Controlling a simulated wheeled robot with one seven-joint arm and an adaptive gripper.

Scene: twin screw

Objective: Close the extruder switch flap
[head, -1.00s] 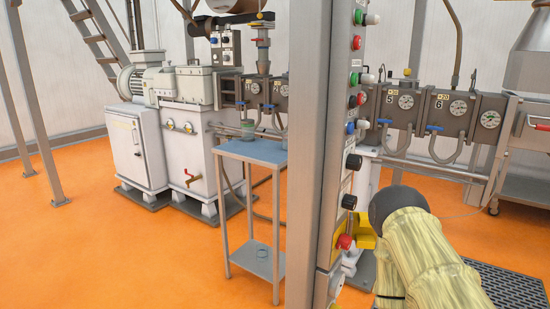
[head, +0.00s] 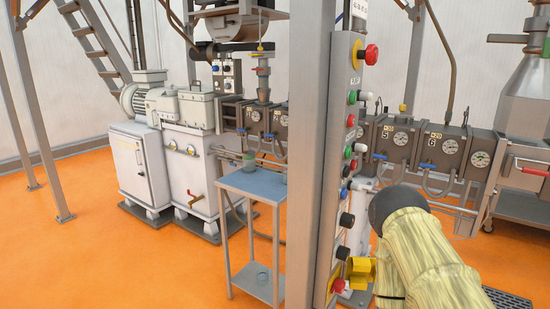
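A tall grey column (head: 318,180) carries a narrow switch panel (head: 352,130) on its right face. Low on the panel, a small yellow flap (head: 360,272) sticks out to the right, beside and above a red button (head: 338,286). It appears to stand open, with the red button uncovered. My arm, in a pale yellow cover with a dark rounded joint, fills the lower right and passes close to the right of the flap. My gripper does not show, so its state and its distance from the flap cannot be seen.
A blue-topped side table (head: 254,183) stands left of the column. The extruder barrel with gauges (head: 425,146) runs behind the panel. A white machine base (head: 192,176) stands further left. The orange floor (head: 110,250) at the left is largely clear.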

